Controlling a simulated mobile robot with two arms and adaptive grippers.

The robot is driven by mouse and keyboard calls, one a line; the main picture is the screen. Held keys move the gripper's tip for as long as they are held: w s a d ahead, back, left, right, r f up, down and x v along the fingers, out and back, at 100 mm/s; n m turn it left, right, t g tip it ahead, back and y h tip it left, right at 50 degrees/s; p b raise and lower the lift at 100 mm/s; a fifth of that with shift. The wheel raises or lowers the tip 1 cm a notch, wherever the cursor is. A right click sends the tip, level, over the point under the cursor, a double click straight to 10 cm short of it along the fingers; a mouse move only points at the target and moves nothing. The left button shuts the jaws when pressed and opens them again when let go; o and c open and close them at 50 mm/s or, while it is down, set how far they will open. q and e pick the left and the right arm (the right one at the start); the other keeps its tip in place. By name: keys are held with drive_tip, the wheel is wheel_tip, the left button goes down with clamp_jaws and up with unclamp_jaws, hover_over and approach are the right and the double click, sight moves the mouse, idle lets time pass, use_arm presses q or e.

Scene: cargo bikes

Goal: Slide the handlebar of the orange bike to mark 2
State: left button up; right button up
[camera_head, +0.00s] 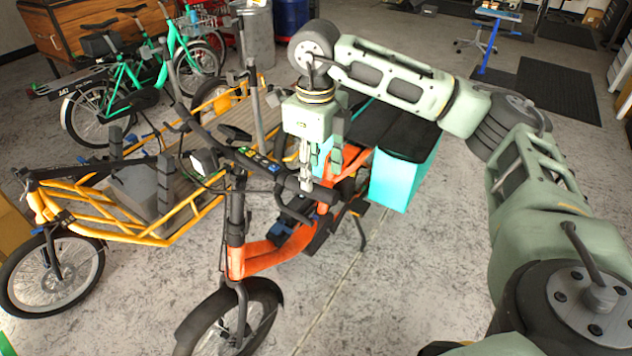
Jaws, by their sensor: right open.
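The orange bike (268,255) stands in the middle of the head view, front wheel toward me. Its dark handlebar (222,147) runs from the upper left down to a grip at the lower right. Small green and yellow patches (250,155) show near the bar's middle; I cannot read any mark numbers. My right gripper (316,175) points down at the right end of the handlebar, close to the grip. It is open, and I cannot tell whether it touches the bar. My left gripper is not in view.
A yellow-orange cargo bike (110,231) stands close on the left. Green bikes (128,88), a wooden cabinet (95,32) and a blue barrel (291,15) are farther back. The floor at right is largely clear.

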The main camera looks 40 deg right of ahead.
wheel_tip(320, 180, up, 7)
idle(0.3)
drive_tip(key=shift+f, duration=0.1)
